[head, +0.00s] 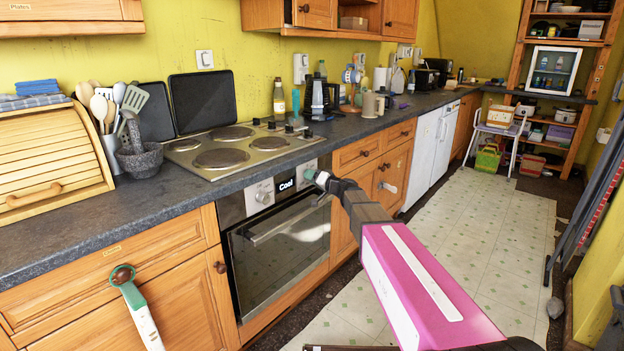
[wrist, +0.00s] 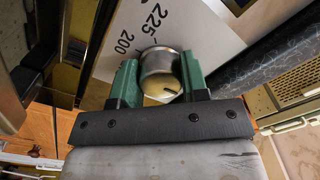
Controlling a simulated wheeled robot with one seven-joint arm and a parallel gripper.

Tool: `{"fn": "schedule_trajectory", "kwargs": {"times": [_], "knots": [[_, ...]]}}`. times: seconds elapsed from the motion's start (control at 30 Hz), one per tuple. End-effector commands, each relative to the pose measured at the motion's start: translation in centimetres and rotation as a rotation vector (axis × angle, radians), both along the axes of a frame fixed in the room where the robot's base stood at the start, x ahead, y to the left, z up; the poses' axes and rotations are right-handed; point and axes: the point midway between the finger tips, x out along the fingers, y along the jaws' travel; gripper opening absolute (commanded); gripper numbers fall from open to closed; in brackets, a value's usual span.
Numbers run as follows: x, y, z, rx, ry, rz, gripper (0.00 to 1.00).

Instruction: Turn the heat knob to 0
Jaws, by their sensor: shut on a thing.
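The heat knob (wrist: 160,78) is a round silver knob with a dark pointer line on its face. It sits on a pale panel (wrist: 112,47) printed with 200 and 225. My gripper (wrist: 159,80) has its green fingers on either side of the knob, shut on it. In the head view my gripper (head: 318,178) is at the right end of the oven's (head: 282,262) control panel, covering the knob. The oven display (head: 285,186) reads "Cool". The 0 mark is not visible.
A second knob (head: 264,197) is left of the display. The oven door handle (head: 285,222) sticks out below. A hob (head: 230,145) is on the dark worktop (head: 150,215) above. The tiled floor (head: 490,235) at right is mostly clear.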

Motion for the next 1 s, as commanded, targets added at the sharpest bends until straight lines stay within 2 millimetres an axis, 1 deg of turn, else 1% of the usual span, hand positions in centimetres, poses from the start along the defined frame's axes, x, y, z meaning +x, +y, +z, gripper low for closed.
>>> {"fn": "schedule_trajectory", "kwargs": {"times": [0.47,0.5,0.57,0.87,1.0], "knots": [[-0.18,-0.02,-0.16,-0.014,-0.012,0.002,0.17],[-0.18,-0.02,-0.16,-0.014,-0.012,0.002,0.48],[-0.16,-0.03,-0.13,-0.013,-0.012,0.001,0.67],[-0.14,-0.1,-0.06,-0.01,-0.011,0.0,0.67],[-0.87,-0.97,-0.03,-0.01,-0.011,-0.001,0.67]]}}
